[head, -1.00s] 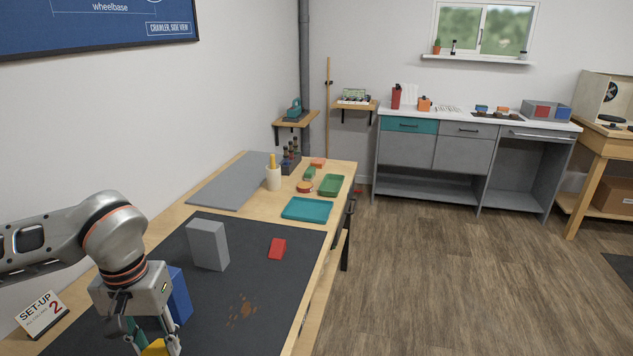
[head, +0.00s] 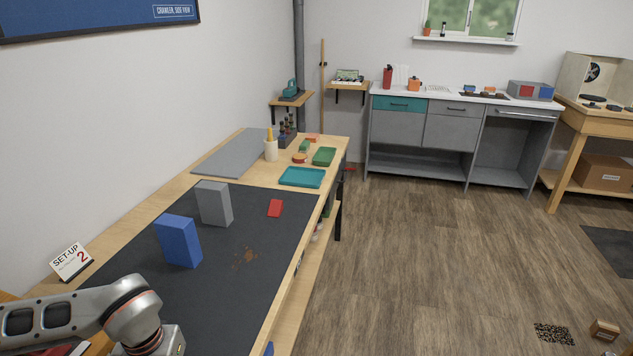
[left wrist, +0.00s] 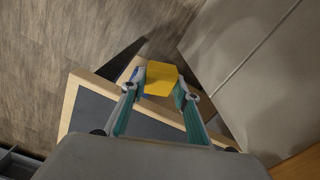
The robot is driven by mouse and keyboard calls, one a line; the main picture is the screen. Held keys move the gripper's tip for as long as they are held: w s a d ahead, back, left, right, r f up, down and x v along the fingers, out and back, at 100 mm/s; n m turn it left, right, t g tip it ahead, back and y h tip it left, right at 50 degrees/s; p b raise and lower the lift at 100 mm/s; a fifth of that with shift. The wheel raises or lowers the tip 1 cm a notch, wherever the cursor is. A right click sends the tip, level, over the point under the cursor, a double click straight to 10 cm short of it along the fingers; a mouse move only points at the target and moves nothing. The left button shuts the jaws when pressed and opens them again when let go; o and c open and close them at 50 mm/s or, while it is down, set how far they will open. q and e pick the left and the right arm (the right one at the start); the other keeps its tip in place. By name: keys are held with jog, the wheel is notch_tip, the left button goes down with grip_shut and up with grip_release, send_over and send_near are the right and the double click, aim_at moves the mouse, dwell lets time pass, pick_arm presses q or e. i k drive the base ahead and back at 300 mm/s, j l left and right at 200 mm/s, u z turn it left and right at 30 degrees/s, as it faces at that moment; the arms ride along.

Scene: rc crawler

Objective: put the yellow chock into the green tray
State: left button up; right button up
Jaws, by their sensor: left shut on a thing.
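The yellow chock (left wrist: 160,76) is between the fingertips of my left gripper (left wrist: 156,94) in the left wrist view, and the gripper is shut on it. In the head view, my left arm shows at the lower left, but its gripper and the chock are below the picture edge. The green tray (head: 324,157) lies near the far right end of the workbench, well beyond my left arm. It looks empty. My right gripper is not in view.
A teal tray (head: 302,177) lies nearer than the green one. A blue block (head: 179,241) and a grey block (head: 214,204) stand on the dark mat (head: 205,290), with a red piece (head: 275,208) lying to their right. A pencil cup (head: 271,150) stands left of the trays.

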aim_at(323, 162)
jog(key=k+z, duration=0.1)
jog(key=k, duration=0.5)
jog(key=i+l+z, duration=0.15)
jog(key=z, duration=0.75)
jog(key=i+j, duration=0.1)
jog(key=i, duration=0.5)
jog(key=i+j, duration=0.1)
jog(key=i, duration=0.5)
jog(key=i+j, duration=0.15)
jog(key=i, duration=0.5)
jog(key=i+j, duration=0.1)
jog(key=i, duration=3.05)
jog(key=i+l+u, duration=0.1)
jog(key=i+u, duration=0.2)
jog(key=i+l+u, duration=0.25)
jog(key=i, duration=0.25)
jog(key=u, duration=1.4)
